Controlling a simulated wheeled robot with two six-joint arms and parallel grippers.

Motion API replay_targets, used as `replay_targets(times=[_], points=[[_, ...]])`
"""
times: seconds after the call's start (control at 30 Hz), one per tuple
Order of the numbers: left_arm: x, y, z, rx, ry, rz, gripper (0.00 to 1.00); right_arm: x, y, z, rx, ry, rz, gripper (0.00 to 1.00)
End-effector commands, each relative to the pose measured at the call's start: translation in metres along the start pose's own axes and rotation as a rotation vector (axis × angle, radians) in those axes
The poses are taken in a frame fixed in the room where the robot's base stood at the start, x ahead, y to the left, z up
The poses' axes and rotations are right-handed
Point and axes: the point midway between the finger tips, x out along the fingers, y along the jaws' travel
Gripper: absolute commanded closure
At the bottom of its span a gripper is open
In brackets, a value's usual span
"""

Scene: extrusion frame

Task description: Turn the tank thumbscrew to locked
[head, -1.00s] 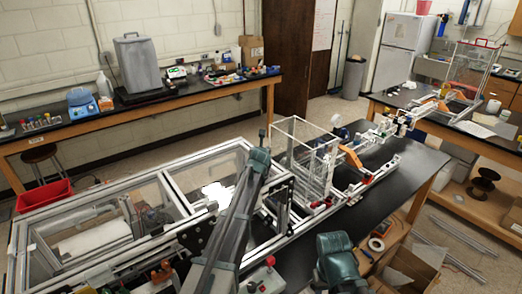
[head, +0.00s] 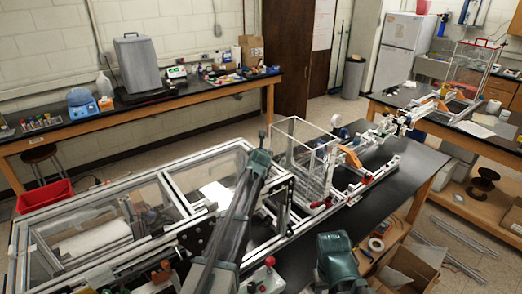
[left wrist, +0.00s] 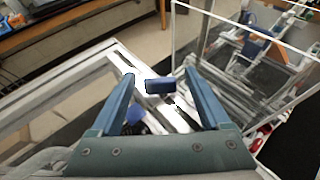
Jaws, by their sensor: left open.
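My left gripper (left wrist: 160,78) is open, with a visible gap on each side of the knob. A second, rounded blue part (left wrist: 135,114) shows lower, near the left finger. The clear-walled tank (left wrist: 232,42) stands to the right of the gripper; it also shows in the head view (head: 292,145).
A metal extrusion frame with clear panels (head: 165,172) runs left of the tank. Rails and an orange bracket (head: 351,157) lie right of it. The black benchtop (head: 388,200) is fairly clear at the right. A cardboard box (head: 410,268) stands below.

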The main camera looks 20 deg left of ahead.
Motion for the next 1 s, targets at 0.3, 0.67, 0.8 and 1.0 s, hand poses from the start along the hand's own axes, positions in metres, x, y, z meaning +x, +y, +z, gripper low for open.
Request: replay_targets(times=[0.3,0.67,0.8,1.0], points=[[-0.062,0.000,0.002,0.000,0.000,-0.001,0.20,-0.026,0.002,0.002,-0.002,-0.001,0.000,0.50],[-0.125,0.000,0.001,0.000,0.001,-0.001,0.20,-0.048,0.004,0.003,0.000,-0.002,0.000,0.50],[-0.128,0.000,0.000,0.000,0.001,0.000,0.20,-0.049,0.004,0.003,0.001,-0.002,-0.001,0.50],[-0.127,0.000,0.000,-0.001,0.001,0.000,0.25,-0.048,0.004,0.003,0.001,-0.002,-0.001,0.50]])
